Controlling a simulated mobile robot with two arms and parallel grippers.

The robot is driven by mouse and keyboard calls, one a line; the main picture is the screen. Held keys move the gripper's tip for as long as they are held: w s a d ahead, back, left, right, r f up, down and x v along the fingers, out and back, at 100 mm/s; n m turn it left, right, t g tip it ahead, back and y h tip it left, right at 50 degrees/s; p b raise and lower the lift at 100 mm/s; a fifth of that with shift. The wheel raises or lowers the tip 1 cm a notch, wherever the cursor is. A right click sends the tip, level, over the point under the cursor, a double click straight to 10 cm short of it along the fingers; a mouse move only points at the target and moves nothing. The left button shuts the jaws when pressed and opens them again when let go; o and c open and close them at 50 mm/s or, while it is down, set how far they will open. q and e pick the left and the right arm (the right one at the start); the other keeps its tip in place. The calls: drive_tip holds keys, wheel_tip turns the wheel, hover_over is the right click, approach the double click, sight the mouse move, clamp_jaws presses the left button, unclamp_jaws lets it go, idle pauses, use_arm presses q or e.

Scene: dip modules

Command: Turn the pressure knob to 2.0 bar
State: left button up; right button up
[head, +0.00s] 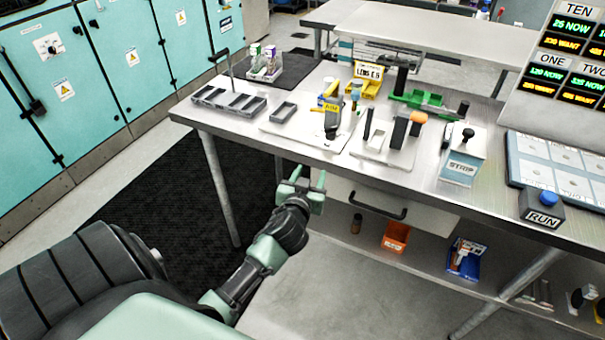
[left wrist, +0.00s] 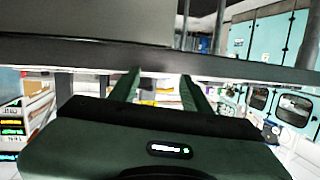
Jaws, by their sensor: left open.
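I cannot make out a pressure knob or a bar scale in either view. My left gripper (head: 309,180) is open and empty, in front of the workbench's front edge and left of the drawer. In the left wrist view its two green fingers (left wrist: 160,88) stand apart with nothing between them. A dark horizontal bar or edge crosses just beyond the fingers there. My right gripper is in neither view.
The workbench (head: 225,122) carries trays, a STRIP box (head: 462,167), and a RUN button box (head: 541,208). A drawer with a black handle (head: 377,206) hangs below. Teal cabinets (head: 100,60) stand at left. The dark floor mat (head: 150,190) is clear.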

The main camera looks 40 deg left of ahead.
use_arm(q)
drive_tip(key=s+d+f+m+g+h, duration=0.1)
drive_tip(key=s+d+f+g, duration=0.2)
drive_tip(key=s, duration=0.4)
drive_tip(key=s+d+f+m+g+h, duration=0.1)
drive_tip(key=s+d+f+g+h, duration=0.1)
drive_tip(key=s+d+f, duration=0.4)
drive_tip(key=shift+s+d+f+m+g+h, duration=0.15)
drive_tip(key=shift+s+f+m+g+h, duration=0.2)
drive_tip(key=shift+s+f+g, duration=0.4)
drive_tip(key=shift+f, duration=0.15)
